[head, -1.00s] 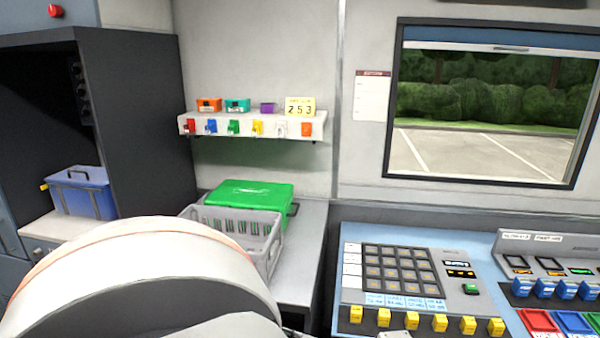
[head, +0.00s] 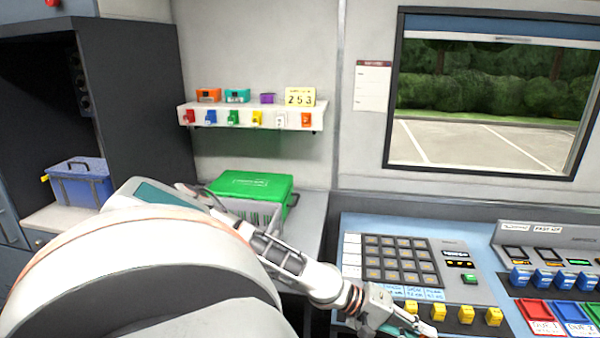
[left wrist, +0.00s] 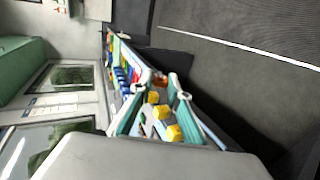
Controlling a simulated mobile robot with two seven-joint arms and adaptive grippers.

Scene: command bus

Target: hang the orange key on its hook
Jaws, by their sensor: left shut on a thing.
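A white rail (head: 245,119) on the back wall carries a row of small coloured tags or keys. The orange place (head: 306,119) is at its right end; too small to tell a hook from a label there. My left gripper (head: 408,324) is low at the bottom of the head view, over the front of the button console. In the left wrist view my left gripper (left wrist: 166,82) is shut, with a small orange thing (left wrist: 161,80) between its fingertips, apparently the orange key. Most of that key is hidden by the fingers. My right gripper is in neither view.
Small boxes and a yellow number card (head: 300,97) stand on the rail's top. The button console (head: 350,225) fills the lower right. The wall between rail and window is mostly clear.

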